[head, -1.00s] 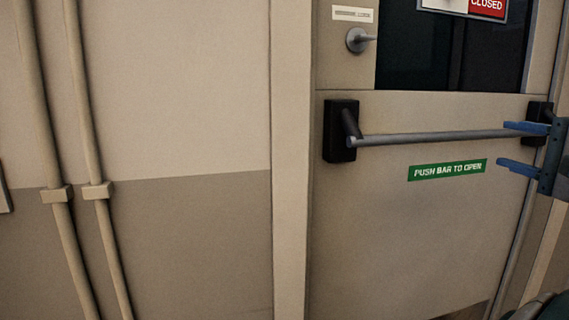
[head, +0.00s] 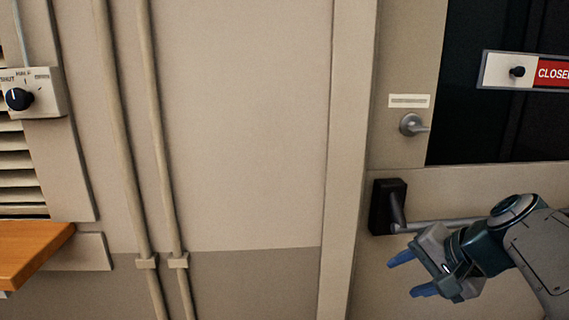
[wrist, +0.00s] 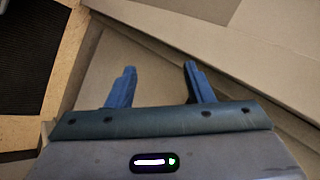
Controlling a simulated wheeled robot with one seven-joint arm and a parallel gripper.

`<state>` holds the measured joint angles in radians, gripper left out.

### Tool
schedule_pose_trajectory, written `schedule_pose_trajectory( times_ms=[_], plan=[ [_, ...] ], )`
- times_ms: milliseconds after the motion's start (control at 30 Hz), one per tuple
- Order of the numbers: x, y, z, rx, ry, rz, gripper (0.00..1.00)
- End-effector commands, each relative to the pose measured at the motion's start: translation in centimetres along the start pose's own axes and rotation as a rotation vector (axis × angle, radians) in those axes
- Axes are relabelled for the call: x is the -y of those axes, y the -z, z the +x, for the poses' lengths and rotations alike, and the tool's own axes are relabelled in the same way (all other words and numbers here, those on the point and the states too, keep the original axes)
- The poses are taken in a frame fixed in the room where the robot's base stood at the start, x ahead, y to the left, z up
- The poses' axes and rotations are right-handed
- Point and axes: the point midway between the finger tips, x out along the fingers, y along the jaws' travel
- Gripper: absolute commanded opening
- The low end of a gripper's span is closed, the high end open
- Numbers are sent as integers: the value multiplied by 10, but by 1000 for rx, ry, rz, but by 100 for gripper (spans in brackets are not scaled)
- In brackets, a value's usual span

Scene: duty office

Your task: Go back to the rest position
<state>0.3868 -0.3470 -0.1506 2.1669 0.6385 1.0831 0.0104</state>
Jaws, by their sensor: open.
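My gripper (head: 408,275) has blue fingers and shows at the lower right of the head view, in front of the door and just below the push bar's left end. Its fingers are spread and point left, with nothing between them. In the wrist view the two blue fingers (wrist: 156,90) stand apart and empty, with a beige surface beyond them. Part of the push bar is hidden behind my arm.
The door has a push bar (head: 440,225), a round lock handle (head: 411,125) and a sliding CLOSED sign (head: 525,71). Pipes (head: 165,150) run down the wall. At left are a dial box (head: 40,93), a louvred vent (head: 18,170) and a wooden ledge (head: 30,252).

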Motion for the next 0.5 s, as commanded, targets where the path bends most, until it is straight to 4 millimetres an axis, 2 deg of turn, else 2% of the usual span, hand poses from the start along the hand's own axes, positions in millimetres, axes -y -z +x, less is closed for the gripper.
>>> schedule_pose_trajectory(
  times_ms=[33, 300, 500],
  plan=[
    [14, -11, -12, 24, -39, -50, 47],
    [26, -61, -28, 107, -257, -346, 47],
    [31, -87, -49, 141, -389, -588, 47]
  ],
)
